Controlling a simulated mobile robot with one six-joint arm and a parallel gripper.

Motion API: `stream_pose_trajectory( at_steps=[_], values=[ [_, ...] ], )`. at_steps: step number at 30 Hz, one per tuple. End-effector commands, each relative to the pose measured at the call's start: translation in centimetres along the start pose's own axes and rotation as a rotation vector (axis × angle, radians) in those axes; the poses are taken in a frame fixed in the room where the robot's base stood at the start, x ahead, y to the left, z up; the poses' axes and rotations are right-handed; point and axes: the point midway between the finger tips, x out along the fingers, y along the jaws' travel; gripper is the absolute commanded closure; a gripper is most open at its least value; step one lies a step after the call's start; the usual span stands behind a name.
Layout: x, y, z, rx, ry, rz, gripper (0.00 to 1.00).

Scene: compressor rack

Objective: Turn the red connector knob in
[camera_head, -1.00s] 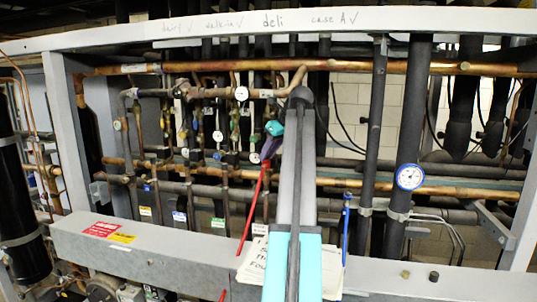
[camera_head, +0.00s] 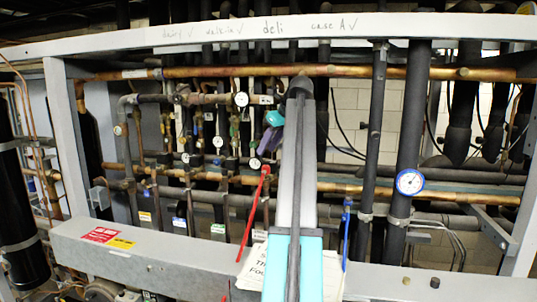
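A red hose or rod (camera_head: 253,212) with a red knob-like end at its top runs down and left, in front of the pipes and just left of my arm. I take this end as the red connector knob, but its details are too small to tell. My arm rises up the middle of the view. At its far end, small teal and purple parts (camera_head: 270,132) of my gripper show left of the arm link, above the red end and apart from it in the picture. The fingertips cannot be made out, and my arm hides part of the area behind it.
Copper and dark pipes with several small gauges fill the rack. A blue-rimmed gauge (camera_head: 410,182) sits on a thick black pipe at right. A blue hose (camera_head: 345,240) hangs right of my arm. A grey beam (camera_head: 190,262) crosses in front, with a paper sheet (camera_head: 333,275) on it.

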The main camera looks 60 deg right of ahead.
Motion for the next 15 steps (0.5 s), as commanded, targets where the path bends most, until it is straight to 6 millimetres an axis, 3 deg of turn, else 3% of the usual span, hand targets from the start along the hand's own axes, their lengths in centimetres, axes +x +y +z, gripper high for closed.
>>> stream_pose_trajectory(
  at_steps=[5, 15],
  values=[
    [-1.0, -0.03, 0.72, 0.0, 0.0, 0.001, 0.66],
    [-1.09, 0.04, 0.69, 0.001, 0.001, 0.0, 0.69]
  ],
)
